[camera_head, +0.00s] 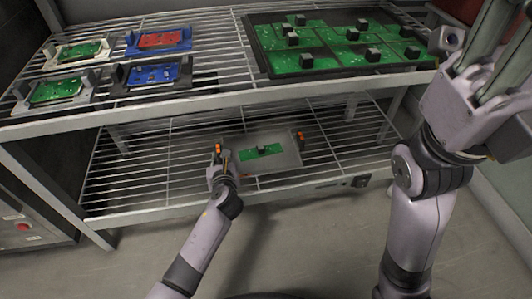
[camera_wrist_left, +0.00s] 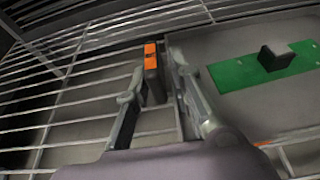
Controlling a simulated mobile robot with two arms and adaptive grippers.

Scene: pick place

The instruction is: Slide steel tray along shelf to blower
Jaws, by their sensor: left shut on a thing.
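The steel tray (camera_head: 286,158) lies on the lower wire shelf in the head view, with a green circuit board (camera_head: 246,154) and a small black block on it. Orange-marked black handles stand at its left and right ends. My left gripper (camera_head: 221,158) is at the tray's left end, shut on the left handle (camera_wrist_left: 152,72), which shows between its fingers in the left wrist view. The tray's grey surface (camera_wrist_left: 225,50) also shows there. My right arm is raised at the right; its hand (camera_head: 490,50) is partly cut off, and its fingers' state is unclear. I cannot identify a blower.
The upper wire shelf (camera_head: 215,98) carries several small board holders at left and a large black tray (camera_head: 258,50) of green boards at right. A small black box (camera_head: 360,182) is at the lower shelf's front right edge. Bare wire shows left of the steel tray.

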